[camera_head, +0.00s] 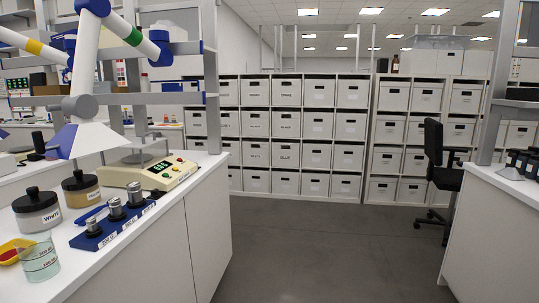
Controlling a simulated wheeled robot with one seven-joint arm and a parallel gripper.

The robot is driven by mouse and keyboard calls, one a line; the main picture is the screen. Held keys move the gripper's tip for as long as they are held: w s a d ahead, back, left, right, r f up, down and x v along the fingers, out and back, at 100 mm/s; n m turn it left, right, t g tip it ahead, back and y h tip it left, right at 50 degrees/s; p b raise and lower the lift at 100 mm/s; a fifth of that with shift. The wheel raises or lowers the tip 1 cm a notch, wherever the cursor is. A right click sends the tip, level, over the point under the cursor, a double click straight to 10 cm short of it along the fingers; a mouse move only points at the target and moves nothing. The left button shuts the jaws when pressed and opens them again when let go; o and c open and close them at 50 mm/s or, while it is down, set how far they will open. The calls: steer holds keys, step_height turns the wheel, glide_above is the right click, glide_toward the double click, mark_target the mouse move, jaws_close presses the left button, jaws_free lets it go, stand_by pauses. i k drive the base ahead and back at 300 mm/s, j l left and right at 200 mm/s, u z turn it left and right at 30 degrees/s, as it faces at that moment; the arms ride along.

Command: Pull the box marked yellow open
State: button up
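A wall of white boxes (286,120) in a white shelf unit stands across the room, in several rows and columns. Each box has a dark handle slot. Some boxes in the left columns carry dark printed words; one in the lower rows seems to read "BLUE" (287,155). The other words are too small to read surely, so I cannot tell which box is marked yellow. The boxes that show fully all look shut. My gripper is not in view.
A white bench (168,220) at left holds jars, a scale (150,171) and a weight set (113,222). A white jointed arm with a flared hood (82,139) hangs above it. A dark chair (441,170) and another bench (500,220) stand right. The grey floor (320,245) between is clear.

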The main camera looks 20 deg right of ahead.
mark_target(231, 149)
steer(key=i+j+z, duration=0.1)
steer(key=i+z, duration=0.15)
steer(key=i, duration=0.3)
steer(key=i+j+z, duration=0.25)
steer(key=i, duration=0.3)
steer(key=i+z, duration=0.35)
steer(key=i, duration=3.35)
steer(key=i+u, duration=0.25)
steer(key=i, duration=0.35)
steer(key=i+u, duration=0.25)
steer(key=i, duration=0.4)
steer(key=i+l+u, duration=0.25)
steer(key=i, duration=0.35)
steer(key=i+j+u, duration=0.25)
steer(key=i+u, duration=0.15)
steer(key=i, duration=0.2)
steer(key=i+u, duration=0.35)
steer(key=i, duration=0.25)
steer(key=i+u, duration=0.4)
steer(key=i, duration=0.25)
steer(key=i+j, duration=0.15)
steer(key=i, duration=0.25)
steer(key=i+j+z, duration=0.15)
steer(key=i, duration=0.3)
